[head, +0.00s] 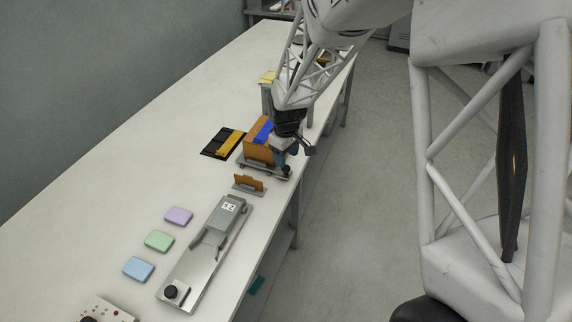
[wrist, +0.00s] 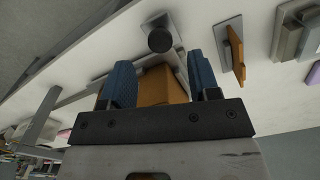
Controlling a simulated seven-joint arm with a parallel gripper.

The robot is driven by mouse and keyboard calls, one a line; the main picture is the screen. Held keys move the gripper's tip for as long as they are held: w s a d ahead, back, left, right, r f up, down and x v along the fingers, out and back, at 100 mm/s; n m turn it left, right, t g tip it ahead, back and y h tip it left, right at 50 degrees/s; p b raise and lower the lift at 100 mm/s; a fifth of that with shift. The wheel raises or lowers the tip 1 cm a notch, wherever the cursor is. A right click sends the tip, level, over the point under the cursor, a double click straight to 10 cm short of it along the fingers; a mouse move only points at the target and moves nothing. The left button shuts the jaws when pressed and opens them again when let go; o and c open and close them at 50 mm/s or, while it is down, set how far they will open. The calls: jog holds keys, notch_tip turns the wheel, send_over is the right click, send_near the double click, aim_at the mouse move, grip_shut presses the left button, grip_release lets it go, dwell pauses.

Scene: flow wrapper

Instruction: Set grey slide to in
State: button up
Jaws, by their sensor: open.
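A grey block with a white label (head: 228,210) sits on a long metal plate (head: 190,273) at the front of the bench; I cannot tell for sure that it is the grey slide. My gripper (wrist: 161,82) is open, its two blue fingertips apart. An orange-brown block (wrist: 162,86) shows between and beyond the fingers; I cannot tell whether they touch it. In the head view, this orange block (head: 257,149) stands on a small base plate beside my gripper, which partly hides that station. A black knob (wrist: 160,39) is ahead of the fingers.
A small orange bracket (head: 249,183) stands between the two stations. A black tray with a yellow bar (head: 229,143) lies behind. Purple (head: 178,215), green (head: 159,241) and blue (head: 138,269) pads lie left of the metal plate. The bench's left side is clear.

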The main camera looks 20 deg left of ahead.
jog(key=shift+f, duration=2.2)
jog(key=shift+c, duration=0.2)
grip_shut()
